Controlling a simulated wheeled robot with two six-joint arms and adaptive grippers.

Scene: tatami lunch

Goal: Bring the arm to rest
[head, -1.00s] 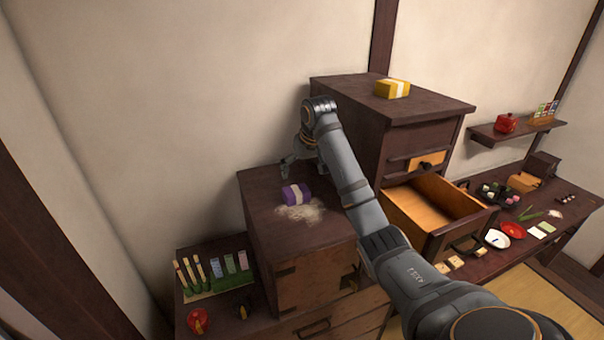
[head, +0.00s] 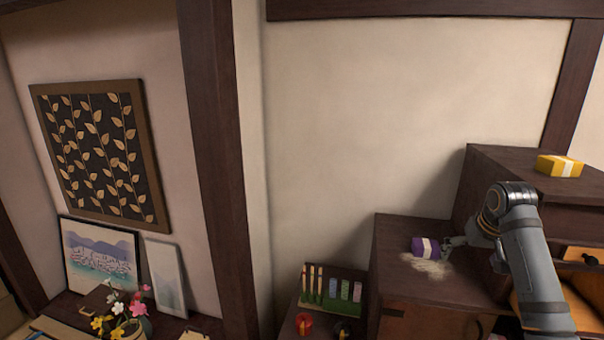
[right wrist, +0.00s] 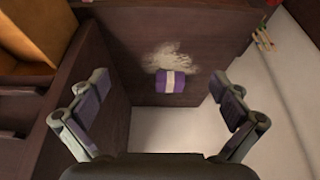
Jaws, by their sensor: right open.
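My right arm comes in from the lower right in the head view. Its gripper (head: 452,242) hangs over the dark wooden cabinet top, close to a purple box with a pale band (head: 424,246). In the right wrist view the right gripper (right wrist: 160,108) is open, with its two fingers wide apart and nothing between them. The purple box (right wrist: 170,87) lies on the cabinet top beyond the fingers, apart from them. My left gripper is not in view.
Pale shreds (head: 432,267) lie beside the purple box. A green rack (head: 332,300) stands lower left. Flowers (head: 122,312) and framed pictures (head: 100,258) are at far left.

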